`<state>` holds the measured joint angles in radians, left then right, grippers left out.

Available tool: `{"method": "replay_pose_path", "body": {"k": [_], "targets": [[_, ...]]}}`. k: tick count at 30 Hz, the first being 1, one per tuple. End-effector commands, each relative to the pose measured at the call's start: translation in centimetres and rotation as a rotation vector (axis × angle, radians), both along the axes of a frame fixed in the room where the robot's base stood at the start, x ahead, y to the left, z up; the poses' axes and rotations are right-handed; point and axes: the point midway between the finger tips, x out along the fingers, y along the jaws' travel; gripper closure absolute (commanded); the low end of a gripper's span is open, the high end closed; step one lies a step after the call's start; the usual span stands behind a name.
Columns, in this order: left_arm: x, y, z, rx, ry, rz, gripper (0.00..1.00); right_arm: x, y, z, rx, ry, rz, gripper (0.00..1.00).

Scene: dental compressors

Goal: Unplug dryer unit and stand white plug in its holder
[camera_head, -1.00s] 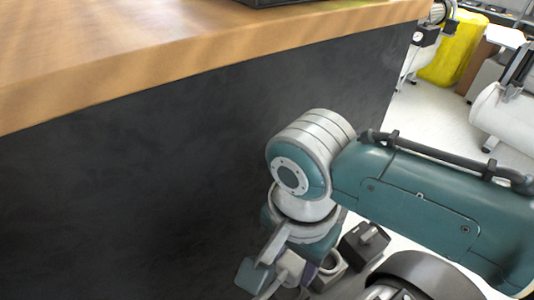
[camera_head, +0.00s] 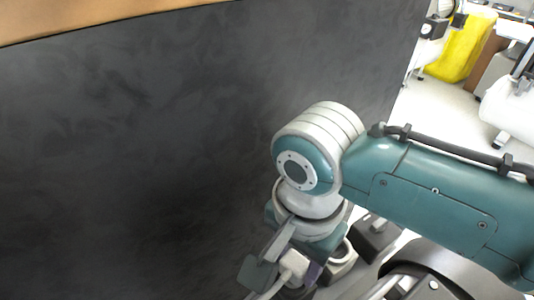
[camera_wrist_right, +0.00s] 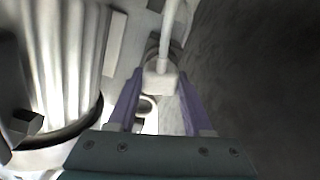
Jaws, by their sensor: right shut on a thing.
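A white plug (camera_wrist_right: 160,80) with a pale cable running up from it sits between the purple fingers of my right gripper (camera_wrist_right: 160,95) in the right wrist view. The gripper is shut on it. In the head view the white plug (camera_head: 294,263) shows low beside the dark panel, with my right gripper (camera_head: 284,276) partly hidden by its own wrist. A light ring-shaped cup (camera_head: 343,262), possibly the holder, stands just right of the plug. A ring also shows below the plug in the wrist view (camera_wrist_right: 148,108). My left gripper is out of view.
A dark panel (camera_head: 180,150) under a wooden top (camera_head: 100,18) fills the left. A small dark box (camera_head: 374,238) stands right of the wrist. A ribbed metallic cylinder (camera_wrist_right: 70,60) is close on the left in the wrist view. White floor and a yellow object (camera_head: 462,48) lie behind.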

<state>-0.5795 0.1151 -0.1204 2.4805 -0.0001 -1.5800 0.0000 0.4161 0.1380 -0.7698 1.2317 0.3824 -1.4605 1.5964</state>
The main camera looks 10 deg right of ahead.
Motion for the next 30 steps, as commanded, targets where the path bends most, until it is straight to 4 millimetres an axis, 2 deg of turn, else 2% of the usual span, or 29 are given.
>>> {"method": "replay_pose_path", "body": {"k": [8, 23, 24, 30], "targets": [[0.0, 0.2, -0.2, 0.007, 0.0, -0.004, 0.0, 0.0, 0.0, -0.3, 0.0, 0.0, 0.0, 1.0], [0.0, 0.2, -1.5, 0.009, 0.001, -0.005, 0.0, 0.0, 0.0, -2.1, 0.001, 0.001, -0.001, 1.0], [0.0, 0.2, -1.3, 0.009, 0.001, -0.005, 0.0, 0.0, 0.0, -1.9, 0.001, 0.0, -0.001, 0.45], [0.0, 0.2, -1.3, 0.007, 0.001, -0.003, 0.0, 0.0, 0.0, -1.9, 0.0, 0.0, -0.001, 0.23]]}}
